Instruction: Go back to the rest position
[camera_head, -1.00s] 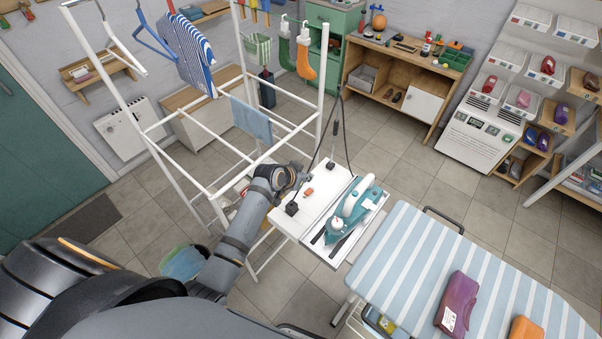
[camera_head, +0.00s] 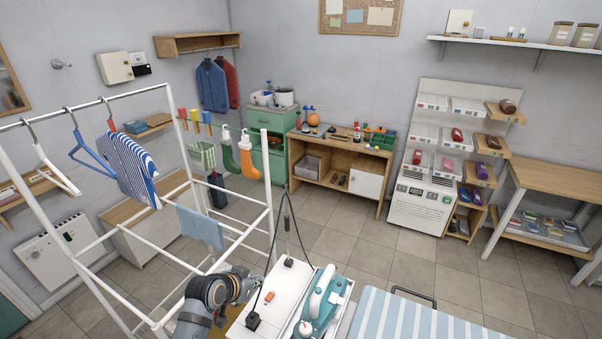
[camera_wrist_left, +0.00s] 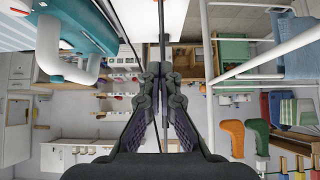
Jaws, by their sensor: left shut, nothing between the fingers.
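My left gripper (camera_wrist_left: 160,72) is shut and empty in the left wrist view, its two dark fingers meeting at the tips. In the head view the end of my left arm (camera_head: 218,291) comes up from the bottom, between the white drying rack (camera_head: 268,200) and the white stand (camera_head: 283,288). The fingers are hard to make out there. A teal and white iron (camera_head: 324,300) rests on the stand, right of my arm. It also shows at the upper left of the left wrist view (camera_wrist_left: 88,25). My right gripper is not in view.
A blue-striped ironing board (camera_head: 395,318) is at the bottom right. A striped shirt (camera_head: 130,165) and socks (camera_head: 248,160) hang at the rack. A thin dark rod and cord (camera_head: 288,222) rise from the stand. Open tiled floor (camera_head: 350,225) lies beyond, before the wooden shelf unit (camera_head: 340,165).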

